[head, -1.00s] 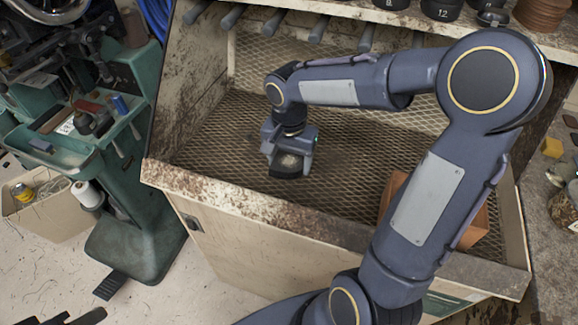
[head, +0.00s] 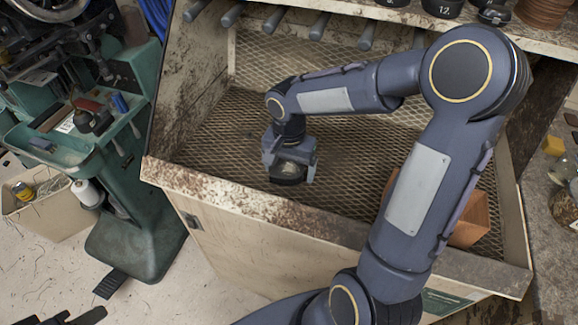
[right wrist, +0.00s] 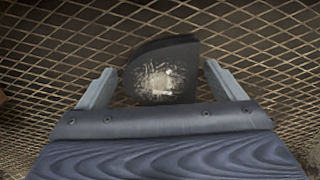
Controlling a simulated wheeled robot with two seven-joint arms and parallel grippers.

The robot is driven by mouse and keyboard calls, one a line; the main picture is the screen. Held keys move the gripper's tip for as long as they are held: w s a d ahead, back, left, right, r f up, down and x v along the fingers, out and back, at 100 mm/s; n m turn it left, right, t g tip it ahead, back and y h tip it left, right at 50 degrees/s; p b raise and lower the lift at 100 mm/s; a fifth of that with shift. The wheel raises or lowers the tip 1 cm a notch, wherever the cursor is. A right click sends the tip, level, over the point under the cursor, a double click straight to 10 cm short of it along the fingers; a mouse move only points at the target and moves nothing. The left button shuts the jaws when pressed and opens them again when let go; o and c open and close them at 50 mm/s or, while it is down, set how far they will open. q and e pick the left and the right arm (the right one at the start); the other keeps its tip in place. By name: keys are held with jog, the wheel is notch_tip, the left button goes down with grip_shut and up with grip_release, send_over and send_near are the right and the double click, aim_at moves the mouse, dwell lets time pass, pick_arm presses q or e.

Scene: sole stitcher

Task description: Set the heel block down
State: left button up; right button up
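The heel block (right wrist: 162,72) is a dark wedge with a curved side and a pale, scuffed patch on its face. In the right wrist view it sits between the two fingers of my right gripper (right wrist: 160,85), with a narrow gap on each side. In the head view the right gripper (head: 290,172) points down over the mesh floor of the bench bay, with the dark block (head: 288,180) low between its fingers. The block is at or very near the mesh; its underside is hidden.
The mesh floor (head: 345,195) has free room around the block. A rusty front ledge (head: 245,203) borders it. An orange-brown box (head: 472,218) stands at the right, partly behind my arm. Several handles (head: 318,25) hang above at the back. A green machine (head: 140,225) stands left.

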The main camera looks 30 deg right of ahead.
aim_at(289, 168)
notch_tip(289, 168, up, 12)
jog(key=shift+r+p, duration=0.25)
jog(key=shift+p, duration=0.15)
